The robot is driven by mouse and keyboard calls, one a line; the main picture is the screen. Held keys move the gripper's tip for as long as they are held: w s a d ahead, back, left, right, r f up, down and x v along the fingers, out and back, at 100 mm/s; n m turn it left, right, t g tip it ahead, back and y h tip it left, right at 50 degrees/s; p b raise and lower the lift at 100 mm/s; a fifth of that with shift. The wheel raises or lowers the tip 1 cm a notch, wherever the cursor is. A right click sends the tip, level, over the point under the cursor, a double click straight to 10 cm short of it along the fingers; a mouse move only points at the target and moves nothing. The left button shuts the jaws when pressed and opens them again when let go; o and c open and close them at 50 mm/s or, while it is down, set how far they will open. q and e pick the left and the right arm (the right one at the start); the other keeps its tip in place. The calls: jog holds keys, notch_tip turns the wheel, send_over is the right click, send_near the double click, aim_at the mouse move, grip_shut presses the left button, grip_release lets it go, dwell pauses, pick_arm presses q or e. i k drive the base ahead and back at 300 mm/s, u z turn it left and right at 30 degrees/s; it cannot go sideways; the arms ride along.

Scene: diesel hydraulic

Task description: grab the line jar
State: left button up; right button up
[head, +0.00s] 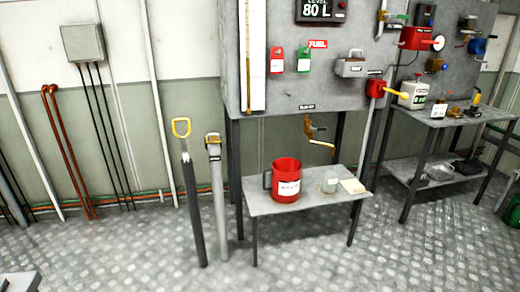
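A small pale jar (329,184) with a label stands upright on the low grey table (262,207), near its middle right. Its label is too small to read, so I cannot tell for sure that it is the line jar. A larger red jug (286,170) with a dark handle and a white label stands to its left. A cream cloth or pad (352,186) lies just right of the jar. Neither of my grippers is in view.
A spout (318,143) hangs over the table. A workbench (430,122) stands right. The front floor is clear.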

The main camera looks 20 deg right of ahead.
aim_at(330, 180)
jog(key=z, duration=0.4)
jog(key=i, duration=2.2)
jog(key=u, duration=1.3)
jog(key=i, duration=0.35)
jog(key=z, duration=2.5)
jog(key=i, duration=0.2)
jog(key=z, duration=1.15)
